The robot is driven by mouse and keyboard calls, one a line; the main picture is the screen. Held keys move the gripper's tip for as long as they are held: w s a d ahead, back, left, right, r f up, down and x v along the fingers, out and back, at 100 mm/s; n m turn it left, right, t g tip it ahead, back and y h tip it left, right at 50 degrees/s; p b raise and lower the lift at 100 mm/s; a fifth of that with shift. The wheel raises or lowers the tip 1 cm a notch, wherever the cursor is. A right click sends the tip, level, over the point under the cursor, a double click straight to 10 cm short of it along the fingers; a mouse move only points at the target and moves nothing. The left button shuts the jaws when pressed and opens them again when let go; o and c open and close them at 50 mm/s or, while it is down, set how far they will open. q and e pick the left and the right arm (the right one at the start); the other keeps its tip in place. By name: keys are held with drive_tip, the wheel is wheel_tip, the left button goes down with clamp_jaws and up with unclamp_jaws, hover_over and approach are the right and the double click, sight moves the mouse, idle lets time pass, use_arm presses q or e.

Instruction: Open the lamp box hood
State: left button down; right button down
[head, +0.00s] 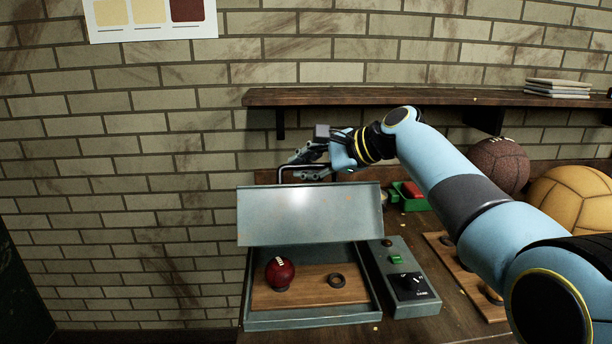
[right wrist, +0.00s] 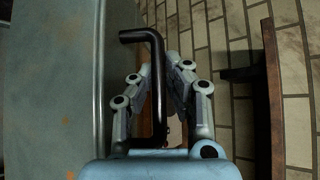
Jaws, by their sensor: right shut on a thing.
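The lamp box hood (head: 300,215) is a grey-blue metal lid, raised and tilted up above the open lamp box (head: 310,319) in the head view. Its black bar handle (head: 281,172) stands at the hood's upper edge. My right gripper (head: 305,166) is shut on that handle. In the right wrist view, the dark bent handle (right wrist: 157,75) passes between the fingers of the right gripper (right wrist: 162,85), with the hood's metal face (right wrist: 50,90) on the left. Inside the box, a dark red ball (head: 280,271) and a small dark ring (head: 337,280) sit on a wooden board (head: 310,294). My left gripper is not in view.
A control box (head: 405,276) with a green button and a black dial stands right of the lamp box. A brown ball (head: 498,165) and a yellow ball (head: 575,203) lie at the right. A wooden shelf (head: 420,97) runs along the brick wall above my right gripper.

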drive_tip(key=shift+w+r, duration=0.2)
drive_tip(key=shift+w, duration=0.25)
drive_tip(key=c, duration=1.6)
unclamp_jaws()
drive_tip(key=v, duration=1.2)
